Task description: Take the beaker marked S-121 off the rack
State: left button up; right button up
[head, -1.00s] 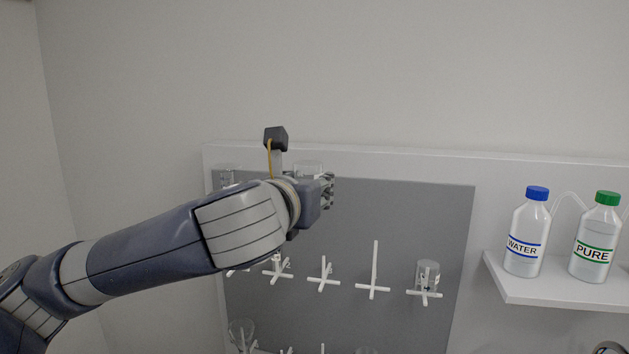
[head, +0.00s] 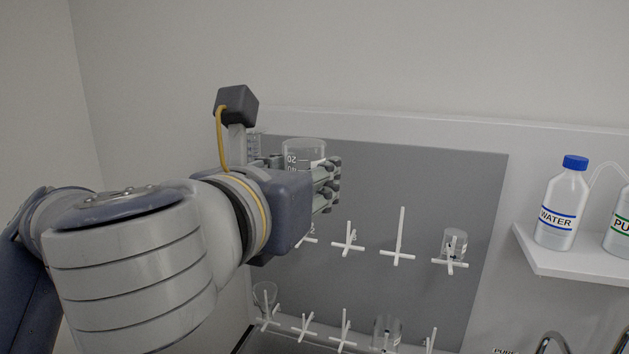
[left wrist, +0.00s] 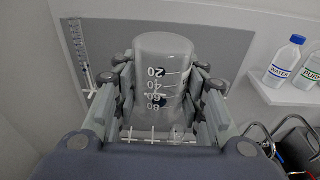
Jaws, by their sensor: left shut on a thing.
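A clear glass beaker (left wrist: 163,75) with white graduation marks sits upside down between the fingers of my left gripper (left wrist: 162,100). The fingers are shut on its sides. In the head view the beaker (head: 304,152) shows above and behind the fingers, and the left gripper (head: 328,185) is in front of the upper part of the grey rack board (head: 420,180). The hand hides the beaker's lower part and any peg behind it. I cannot read an S-121 mark on it. My right gripper is not in view.
White pegs (head: 398,250) stick out of the board below the hand. Other glassware hangs there, including a small beaker (head: 455,243) at the right. A shelf (head: 570,262) at the right holds a WATER bottle (head: 562,207) and a second bottle. The wall above is clear.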

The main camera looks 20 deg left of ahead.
pick_arm(q)
jog(key=shift+s+r+b, duration=0.1)
jog(key=shift+s+b, duration=0.55)
jog(key=shift+s, duration=0.6)
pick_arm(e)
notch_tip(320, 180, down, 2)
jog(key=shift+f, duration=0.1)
pick_arm(q)
jog(key=shift+w, duration=0.1)
